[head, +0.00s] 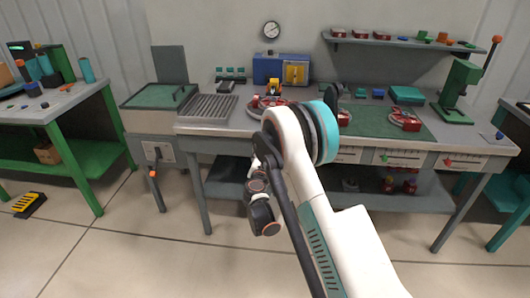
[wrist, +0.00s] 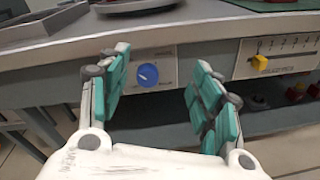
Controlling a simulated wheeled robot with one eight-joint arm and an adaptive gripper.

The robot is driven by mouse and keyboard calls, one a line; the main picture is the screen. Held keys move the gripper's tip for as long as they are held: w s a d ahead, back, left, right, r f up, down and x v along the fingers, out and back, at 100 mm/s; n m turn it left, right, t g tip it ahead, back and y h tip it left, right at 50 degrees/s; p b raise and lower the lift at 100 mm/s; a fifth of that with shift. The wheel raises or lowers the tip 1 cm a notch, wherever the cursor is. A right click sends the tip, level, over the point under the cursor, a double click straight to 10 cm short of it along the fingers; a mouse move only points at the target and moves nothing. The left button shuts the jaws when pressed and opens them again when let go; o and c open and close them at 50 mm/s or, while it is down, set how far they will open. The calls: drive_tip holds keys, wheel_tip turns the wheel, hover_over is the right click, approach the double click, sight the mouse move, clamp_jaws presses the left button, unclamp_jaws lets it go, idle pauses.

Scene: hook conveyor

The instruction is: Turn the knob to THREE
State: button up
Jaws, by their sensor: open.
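A round blue knob (wrist: 148,75) sits on a pale panel (wrist: 166,59) on the front edge of the workbench in the wrist view. A light mark shows on its face, but the panel's lettering is too small to read, so its setting cannot be told. My gripper (wrist: 161,65) is open, with one teal-padded finger left of the knob and one right of it in the picture. In the head view my arm hides the knob, and the gripper's fingers cannot be made out.
A numbered scale with a yellow slider (wrist: 259,63) is right of the knob. Similar panels with a green slider (head: 384,157) and a red slider (head: 447,162) lie further right. The bench top (head: 205,125) overhangs above; a lower shelf (head: 425,188) holds small items.

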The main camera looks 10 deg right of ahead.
wheel_tip(320, 180, down, 8)
drive_tip(key=a+n+t, duration=0.2)
drive_tip(key=a+n, duration=0.1)
drive_tip(key=n, duration=0.2)
drive_tip(key=b+x, duration=0.3)
drive_tip(key=x, duration=1)
drive_tip(key=shift+w+f+y+b, duration=0.2)
drive_tip(key=shift+f+y+b, duration=0.05)
drive_tip(key=shift+y+b, duration=0.1)
drive_tip(key=shift+d, duration=0.15)
drive_tip(key=c, duration=1.1)
